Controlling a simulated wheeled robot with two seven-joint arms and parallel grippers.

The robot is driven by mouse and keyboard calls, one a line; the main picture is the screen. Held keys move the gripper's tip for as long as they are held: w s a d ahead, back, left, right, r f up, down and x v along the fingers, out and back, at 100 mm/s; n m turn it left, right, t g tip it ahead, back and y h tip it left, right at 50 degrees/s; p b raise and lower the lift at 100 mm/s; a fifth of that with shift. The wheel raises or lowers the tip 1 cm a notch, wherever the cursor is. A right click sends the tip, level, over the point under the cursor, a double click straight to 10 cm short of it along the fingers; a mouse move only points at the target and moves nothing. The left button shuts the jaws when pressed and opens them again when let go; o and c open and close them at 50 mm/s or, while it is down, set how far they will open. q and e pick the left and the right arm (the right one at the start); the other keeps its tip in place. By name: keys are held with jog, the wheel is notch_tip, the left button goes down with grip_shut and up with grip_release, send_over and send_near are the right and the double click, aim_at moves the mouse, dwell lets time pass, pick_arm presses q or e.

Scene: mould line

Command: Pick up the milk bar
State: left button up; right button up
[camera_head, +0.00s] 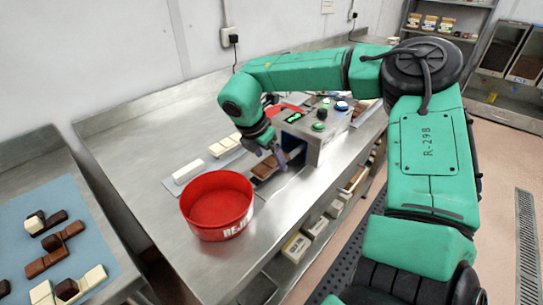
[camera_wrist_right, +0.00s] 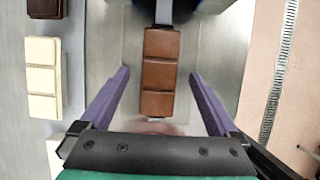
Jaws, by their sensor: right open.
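The milk bar (camera_wrist_right: 160,72) is a medium-brown bar of several segments, lying lengthwise in the right wrist view. It also shows in the head view (camera_head: 265,169), on the steel bench beside the control box, partly hidden by my gripper. My right gripper (camera_wrist_right: 159,75) has its purple fingers spread wide, one on each side of the bar with gaps between. In the head view the right gripper (camera_head: 279,156) is just over the bar. How high the fingertips are above it I cannot tell. My left gripper is not in view.
White bars (camera_head: 187,172) lie left of my gripper; one shows in the wrist view (camera_wrist_right: 42,80) near a dark bar (camera_wrist_right: 44,8). A red reject bin (camera_head: 217,205) stands in front. A control box (camera_head: 318,128) stands close right. A blue mat (camera_head: 60,205) holds several bar pieces.

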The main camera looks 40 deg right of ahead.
jog(key=c, duration=1.5)
jog(key=shift+o, duration=0.2)
jog(key=shift+r, duration=0.15)
